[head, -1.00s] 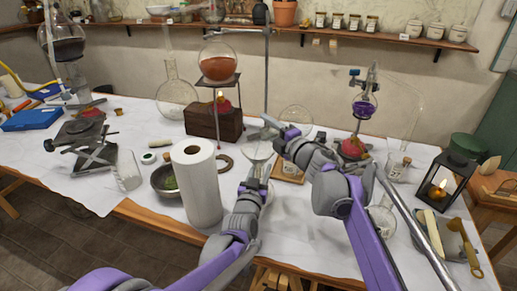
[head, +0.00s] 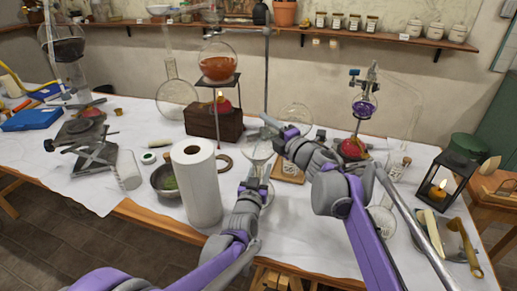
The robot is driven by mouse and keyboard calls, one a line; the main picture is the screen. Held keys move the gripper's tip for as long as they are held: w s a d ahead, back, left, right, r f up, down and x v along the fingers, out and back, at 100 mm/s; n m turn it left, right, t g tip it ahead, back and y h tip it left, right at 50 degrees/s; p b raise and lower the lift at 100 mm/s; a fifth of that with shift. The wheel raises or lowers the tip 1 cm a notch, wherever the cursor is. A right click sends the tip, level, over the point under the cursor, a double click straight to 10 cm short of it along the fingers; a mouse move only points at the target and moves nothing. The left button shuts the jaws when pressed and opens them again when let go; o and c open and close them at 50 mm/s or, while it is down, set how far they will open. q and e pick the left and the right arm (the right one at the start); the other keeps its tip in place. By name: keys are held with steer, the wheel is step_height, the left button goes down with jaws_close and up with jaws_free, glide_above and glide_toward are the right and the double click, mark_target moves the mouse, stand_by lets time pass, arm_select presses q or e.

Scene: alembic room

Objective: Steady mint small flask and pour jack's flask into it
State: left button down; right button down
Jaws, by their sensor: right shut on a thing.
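My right gripper (head: 278,127) is shut above the middle of the table. A clear glass flask (head: 258,149) shows just below and left of its fingertips, and I take this to be jack's flask in its grip. The exact tilt and contents of the flask are too small to tell. My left gripper (head: 256,181) is low over the table, just below that glass. The mint small flask cannot be told apart from the clear glass there, and whether the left fingers touch it is unclear.
A paper towel roll (head: 198,190) and a dark bowl (head: 163,180) stand left of my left gripper. A wooden block (head: 214,125) with a burner and a round orange-filled flask (head: 220,68) stands behind. A lantern (head: 444,180) and a tray with tools are at right.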

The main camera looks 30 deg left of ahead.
steer(key=shift+s+a+r+n, duration=0.15)
steer(key=shift+r+n, duration=0.1)
steer(key=shift+n, duration=0.55)
steer(key=shift+s+r+n, duration=0.15)
steer(key=shift+r+n, duration=0.05)
steer(key=shift+n, duration=0.6)
stand_by(2.4)
